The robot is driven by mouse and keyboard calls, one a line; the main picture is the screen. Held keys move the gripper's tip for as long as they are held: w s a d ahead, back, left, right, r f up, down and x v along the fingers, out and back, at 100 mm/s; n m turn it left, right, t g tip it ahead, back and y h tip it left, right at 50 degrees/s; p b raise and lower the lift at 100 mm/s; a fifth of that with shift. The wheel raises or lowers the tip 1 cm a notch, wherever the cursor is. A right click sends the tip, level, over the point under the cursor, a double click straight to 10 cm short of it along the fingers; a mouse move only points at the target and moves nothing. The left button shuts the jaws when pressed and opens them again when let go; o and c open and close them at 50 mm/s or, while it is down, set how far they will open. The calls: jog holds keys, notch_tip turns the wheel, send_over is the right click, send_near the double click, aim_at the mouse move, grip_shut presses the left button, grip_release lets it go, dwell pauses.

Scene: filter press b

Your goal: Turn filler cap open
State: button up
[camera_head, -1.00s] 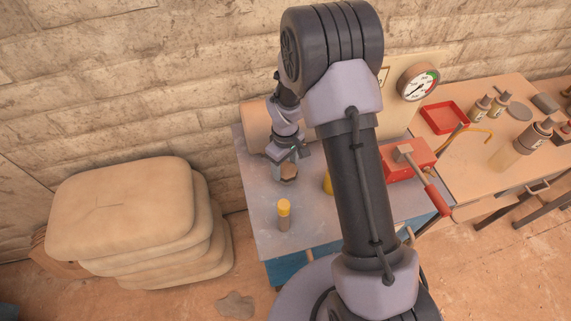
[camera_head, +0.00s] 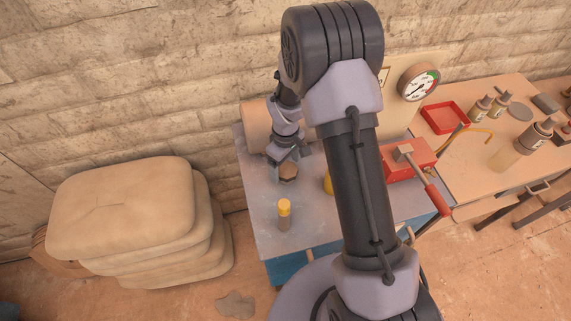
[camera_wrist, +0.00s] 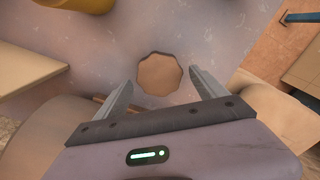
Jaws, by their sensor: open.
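The filler cap, a brown many-sided knob (camera_head: 288,172), stands on the grey bench top at the left of the machine. In the wrist view the cap (camera_wrist: 159,75) lies ahead of and between my two fingers. My gripper (camera_head: 287,163) hangs over the cap, pointing down. In the wrist view my gripper (camera_wrist: 161,80) is open and empty, with a gap between each finger and the cap. I cannot tell whether the fingertips are down at the cap's height.
A yellow-topped cylinder (camera_head: 284,212) stands near the bench's front edge. My arm partly hides a yellow object (camera_head: 328,184). A red unit with a lever (camera_head: 408,160) and a gauge (camera_head: 418,82) are to the right. Stacked sacks (camera_head: 125,210) stand left of the bench.

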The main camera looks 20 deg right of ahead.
aim_at(285, 168)
jog(key=shift+r, duration=0.1)
notch_tip(285, 168, up, 17)
jog(key=p, duration=0.4)
